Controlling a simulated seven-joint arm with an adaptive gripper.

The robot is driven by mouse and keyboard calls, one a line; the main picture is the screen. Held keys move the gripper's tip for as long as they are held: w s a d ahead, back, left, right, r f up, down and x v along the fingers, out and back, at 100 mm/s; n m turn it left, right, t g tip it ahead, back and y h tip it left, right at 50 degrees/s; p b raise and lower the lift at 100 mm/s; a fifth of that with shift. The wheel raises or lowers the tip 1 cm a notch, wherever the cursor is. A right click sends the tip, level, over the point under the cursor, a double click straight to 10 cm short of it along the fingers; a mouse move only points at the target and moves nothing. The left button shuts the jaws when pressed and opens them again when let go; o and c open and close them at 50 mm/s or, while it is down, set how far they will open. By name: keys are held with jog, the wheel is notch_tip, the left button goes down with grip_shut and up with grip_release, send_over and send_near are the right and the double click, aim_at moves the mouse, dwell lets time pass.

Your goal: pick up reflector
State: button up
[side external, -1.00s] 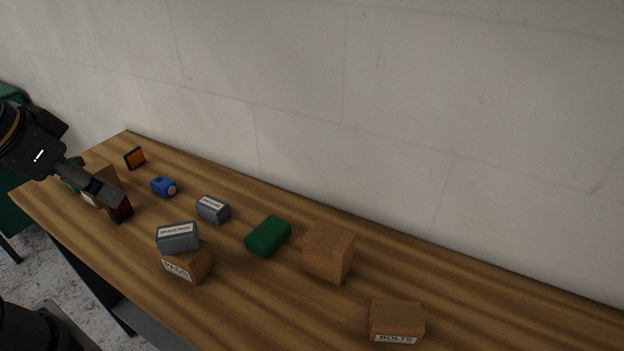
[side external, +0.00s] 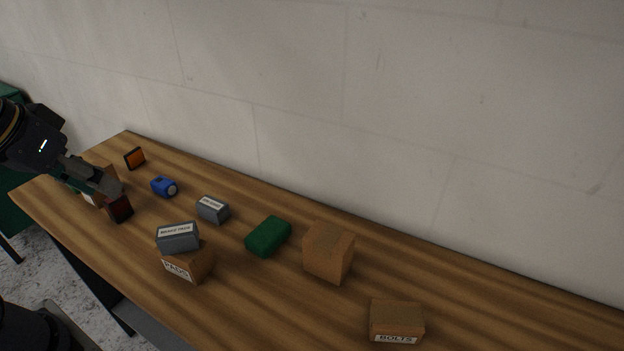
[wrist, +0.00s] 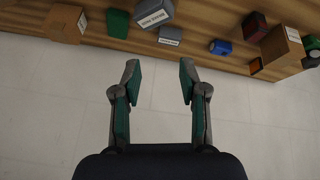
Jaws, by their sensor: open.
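Two blocks look like possible reflectors, and I cannot tell which one is meant. One is an orange panel in a dark frame (side external: 135,158), standing near the back left of the table; in the wrist view it is at the right (wrist: 256,66). The other is a dark red and black block (side external: 120,209) near the front left edge; the wrist view also shows it (wrist: 254,26). My gripper (side external: 112,186) shows just above and behind the dark red block in the side view. In the wrist view its fingers (wrist: 160,75) are apart with nothing between them.
A cardboard box (side external: 110,176) is partly hidden behind my gripper. A blue item (side external: 164,187), a grey box (side external: 212,209), a brake pads box (side external: 178,238) on a pads box (side external: 187,264), a green block (side external: 268,237) and more cardboard boxes (side external: 328,252) lie rightward. The wall runs behind.

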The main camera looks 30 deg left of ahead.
jog(key=w+a+r+n+t, duration=0.1)
jog(key=w+r+n, duration=0.8)
jog(key=n, duration=0.3)
jog(key=w+a+r+n, duration=0.2)
jog(key=w+a+n, duration=0.6)
jog(key=n, duration=0.1)
jog(key=n+g, duration=0.2)
jog(key=n, duration=1.2)
send_over(131, 152)
jog(key=s, duration=0.2)
jog(key=f, duration=2.7)
jog(key=shift+w+a+f, duration=0.15)
jog(key=shift+a+f, duration=0.15)
jog(key=shift+f, duration=0.1)
jog(key=shift+y, duration=0.3)
jog(key=shift+d+x, duration=0.2)
jog(key=shift+x, duration=1.35)
jog(key=shift+d+x, duration=0.15)
jog(key=shift+x, duration=1.4)
jog(key=shift+c, duration=0.4)
grip_shut()
